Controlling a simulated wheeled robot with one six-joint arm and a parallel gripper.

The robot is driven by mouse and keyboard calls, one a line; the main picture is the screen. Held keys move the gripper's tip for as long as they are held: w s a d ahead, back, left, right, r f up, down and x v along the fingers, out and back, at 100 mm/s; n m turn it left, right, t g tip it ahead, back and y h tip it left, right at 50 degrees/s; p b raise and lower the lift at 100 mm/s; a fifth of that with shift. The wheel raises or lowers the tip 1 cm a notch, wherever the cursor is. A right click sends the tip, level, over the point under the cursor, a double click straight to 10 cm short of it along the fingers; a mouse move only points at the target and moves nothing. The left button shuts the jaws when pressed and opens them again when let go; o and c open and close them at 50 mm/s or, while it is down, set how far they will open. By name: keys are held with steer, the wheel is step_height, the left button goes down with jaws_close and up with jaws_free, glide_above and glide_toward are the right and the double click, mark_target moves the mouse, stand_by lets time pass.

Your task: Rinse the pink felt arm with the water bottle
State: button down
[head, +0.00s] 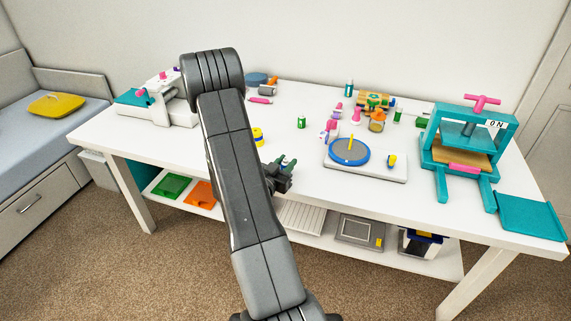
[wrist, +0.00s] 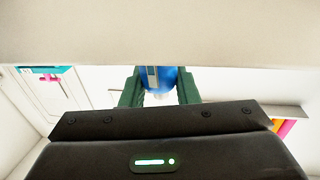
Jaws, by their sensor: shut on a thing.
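My gripper (head: 285,163) is at the front edge of the white table in the head view. In the wrist view its green fingers (wrist: 159,88) are shut on a blue thing (wrist: 170,78) with a grey strip and a pale, clear-looking end. It may be the water bottle, but a pale surface hides its upper part. I cannot tell which is the felt arm.
The white table (head: 300,185) carries a round blue pad on a white base (head: 380,172), a teal press (head: 470,137), a teal tray (head: 528,215) and a white machine (head: 160,105). Small bottles stand towards the back. A lower shelf (head: 425,263) holds trays. Bare tabletop lies left of the pad.

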steer(key=shift+f+b, duration=0.25)
steer(key=shift+b, duration=0.1)
steer(key=c, duration=1.1)
jaws_free()
steer(key=shift+r+p, duration=0.2)
steer(key=shift+p, duration=0.4)
steer(key=b+v, duration=0.1)
steer(key=v, duration=0.6)
steer(key=b+v, duration=0.1)
steer(key=v, duration=0.5)
steer(key=shift+s+a+f, duration=0.1)
steer(key=shift+s+f, duration=0.15)
steer(key=shift+s, duration=0.15)
steer(key=shift+w, duration=0.15)
